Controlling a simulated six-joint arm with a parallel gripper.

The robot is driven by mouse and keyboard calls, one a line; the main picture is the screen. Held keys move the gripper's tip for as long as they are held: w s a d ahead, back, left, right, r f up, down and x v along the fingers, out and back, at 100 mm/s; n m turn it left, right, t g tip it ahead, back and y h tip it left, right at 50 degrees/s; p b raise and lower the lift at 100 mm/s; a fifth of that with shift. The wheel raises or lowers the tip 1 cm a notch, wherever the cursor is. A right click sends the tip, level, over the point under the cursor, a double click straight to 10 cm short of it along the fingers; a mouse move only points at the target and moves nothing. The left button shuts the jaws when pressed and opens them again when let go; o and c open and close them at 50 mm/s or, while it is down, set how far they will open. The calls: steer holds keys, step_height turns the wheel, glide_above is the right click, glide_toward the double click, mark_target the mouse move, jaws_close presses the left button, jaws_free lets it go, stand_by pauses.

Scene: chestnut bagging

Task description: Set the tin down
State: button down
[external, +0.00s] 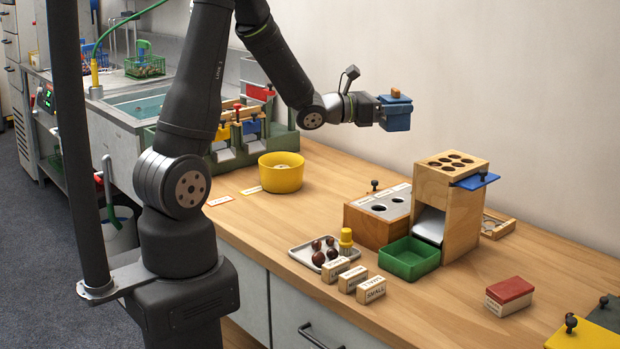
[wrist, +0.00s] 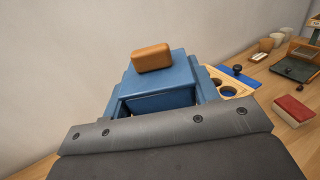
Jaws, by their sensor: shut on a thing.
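My gripper (external: 380,110) is shut on a blue boxy tin (external: 397,117) with a brown block-shaped knob on top. It holds the tin upright in the air, well above the wooden bench and near the back wall. In the wrist view the tin (wrist: 158,82) fills the middle, with its brown knob uppermost. The dark gripper body hides its lower part, and the fingertips are hard to make out against the blue.
Below right stand a wooden box with holes (external: 450,185), a green tray (external: 408,258) and a wooden holder with round holes (external: 378,215). A yellow bowl (external: 281,172) is at left. A small tray (external: 300,252) holds chestnuts. Bare bench lies between bowl and holder.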

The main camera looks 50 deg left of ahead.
steer(key=s+d+f+m+g+h, duration=0.4)
steer(key=s+d+m+g+h, duration=0.1)
steer(key=s+d+m+g, duration=0.45)
steer(key=s+d+f+m+g+h, duration=0.4)
steer(key=s+d+m+g+h, duration=0.15)
steer(key=s+d+g, duration=0.55)
steer(key=s+a+f+m+g+y, duration=0.35)
steer(key=s+m+g+y, duration=0.25)
steer(key=m+y, duration=0.5)
steer(key=s+a+f+m+g+y, duration=0.2)
steer(key=s+f+m+g+y, duration=0.45)
steer(key=y, duration=0.65)
steer(key=w+a+r+m+t+y, duration=0.3)
steer(key=w+m+t+y, duration=0.25)
steer(key=m+t, duration=0.4)
steer(key=w+a+r+m+t+y, duration=0.35)
steer(key=m+t+y, duration=0.35)
steer(key=m+t, duration=0.3)
steer(key=w+d+r+m+t+h, duration=0.4)
steer(key=d+r+m+t+h, duration=0.15)
steer(key=d+t, duration=0.2)
steer(key=w+d+r+m+t+h, duration=0.3)
steer(key=d+r+m+t+h, duration=0.25)
steer(key=d, duration=0.35)
steer(key=shift+n+t, duration=0.4)
steer(key=shift+t, duration=0.05)
steer(key=shift+w+a+f, duration=0.1)
steer(key=shift+f, duration=6.9)
steer(key=shift+w+a+f, duration=0.1)
steer(key=shift+f, duration=6.9)
